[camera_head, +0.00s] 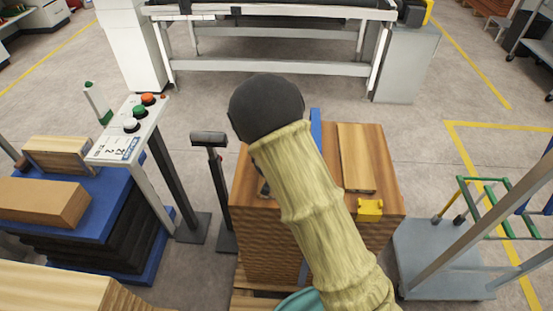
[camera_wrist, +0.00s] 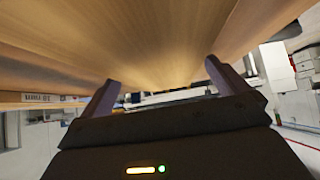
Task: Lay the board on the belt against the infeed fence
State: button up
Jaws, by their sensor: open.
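A light wooden board (camera_head: 356,158) lies flat on top of the wood stack (camera_head: 270,225), in the middle of the head view. My sleeved arm reaches over the stack; its dark rounded wrist end hides my gripper there. In the wrist view my gripper (camera_wrist: 163,78) is open, its two fingers apart. Wood grain (camera_wrist: 150,45) fills the upper part of that view, close to the fingertips; I cannot tell which piece it is or whether the fingers touch it. The machine with a dark top (camera_head: 275,14) stands at the back. I cannot make out the infeed fence.
A button post (camera_head: 130,130) and a blue-topped pallet (camera_head: 105,205) with wood blocks stand at the left. A dark-topped post (camera_head: 209,140) is close to the stack's left side. A grey cart (camera_head: 440,260) is at the right. Floor between stack and machine is clear.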

jog(key=c, duration=1.1)
notch_tip(320, 180, up, 10)
jog(key=shift+r+p, duration=0.1)
jog(key=shift+p, duration=0.2)
jog(key=shift+c, duration=0.2)
